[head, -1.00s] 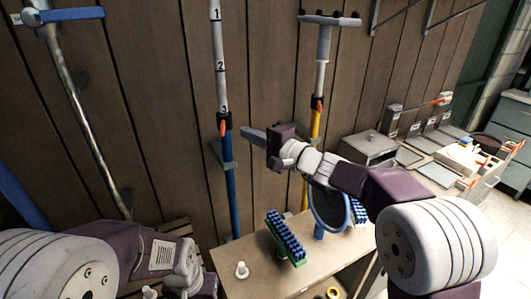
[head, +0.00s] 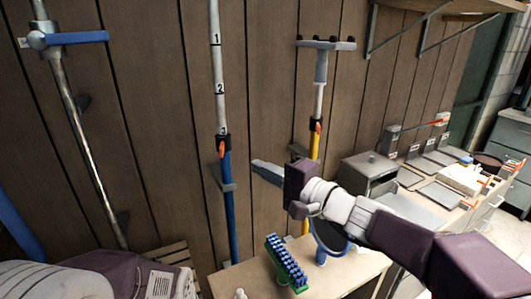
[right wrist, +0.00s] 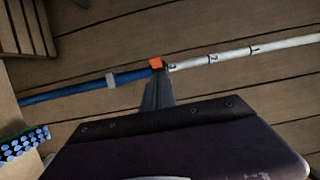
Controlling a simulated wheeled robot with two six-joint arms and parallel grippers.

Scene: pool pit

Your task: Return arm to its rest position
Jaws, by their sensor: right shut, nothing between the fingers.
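My right gripper (head: 267,172) reaches in from the right in the head view, with its grey fingers pointing left toward the wall. The fingers are together with nothing between them. They appear beside the blue and white numbered pole (head: 217,85), in front of the wood wall; the gap in depth is hard to judge. In the right wrist view the closed fingers (right wrist: 158,90) point up at the same pole (right wrist: 215,57), near its orange clip. Part of my left arm shows at the lower left of the head view; its gripper is out of frame.
A brush with blue bristles (head: 287,260) stands on the wooden bench (head: 230,278) below my right gripper. A blue-rimmed round object (head: 330,241) is partly behind my right arm. A yellow-handled pole (head: 316,138) hangs behind. A grey box (head: 366,172) and trays stand to the right.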

